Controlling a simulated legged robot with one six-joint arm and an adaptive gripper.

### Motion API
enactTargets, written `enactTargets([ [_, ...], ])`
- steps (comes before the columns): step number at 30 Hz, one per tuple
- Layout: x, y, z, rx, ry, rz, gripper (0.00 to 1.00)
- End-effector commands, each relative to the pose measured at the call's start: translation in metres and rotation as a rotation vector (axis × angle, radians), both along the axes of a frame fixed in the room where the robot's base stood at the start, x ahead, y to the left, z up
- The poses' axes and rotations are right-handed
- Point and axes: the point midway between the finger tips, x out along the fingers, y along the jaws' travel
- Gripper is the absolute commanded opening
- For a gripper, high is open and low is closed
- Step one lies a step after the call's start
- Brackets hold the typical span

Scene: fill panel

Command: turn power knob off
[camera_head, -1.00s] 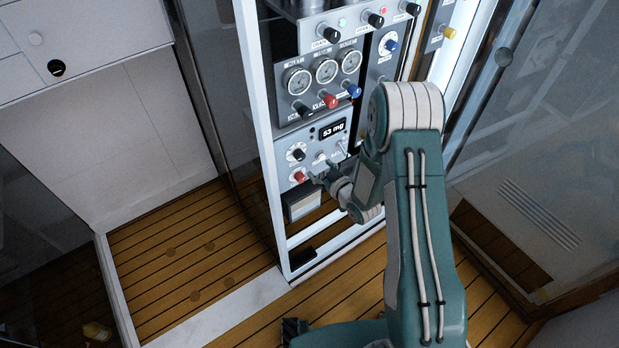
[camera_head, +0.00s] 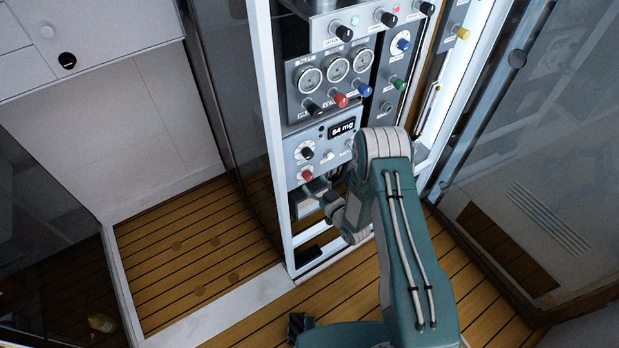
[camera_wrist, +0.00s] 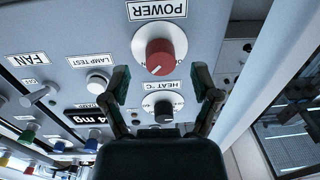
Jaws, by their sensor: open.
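The red power knob (camera_wrist: 160,55) sits on a white dial on the grey panel, below the POWER label, which reads upside down in the wrist view. Its light pointer mark is toward the lower left in that view. In the head view the red knob (camera_head: 307,174) is low on the panel's left side. My gripper (camera_wrist: 161,83) is open and empty. In the wrist view its fingertips lie just below the red knob, one to each side, and appear apart from it. In the head view my gripper (camera_head: 319,187) is close to the knob, partly hidden by my wrist.
The black HEAT knob (camera_wrist: 163,108) shows between my fingers, below the red one. A lamp test button (camera_wrist: 97,82) and FAN switch (camera_wrist: 39,96) are to the left. The display (camera_head: 343,129) reads 54 mg. A white frame post (camera_head: 268,130) edges the panel.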

Motion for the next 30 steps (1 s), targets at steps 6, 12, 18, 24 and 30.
enactTargets([
  [6,0.021,0.016,0.000,0.000,-0.001,0.001,0.78],
  [12,0.025,0.019,0.000,0.001,0.001,0.000,0.78],
  [18,0.025,0.019,0.000,0.001,0.001,0.000,0.51],
  [24,0.025,0.019,0.000,0.001,0.001,0.000,0.00],
  [30,0.025,0.019,0.000,-0.006,-0.005,0.000,0.00],
])
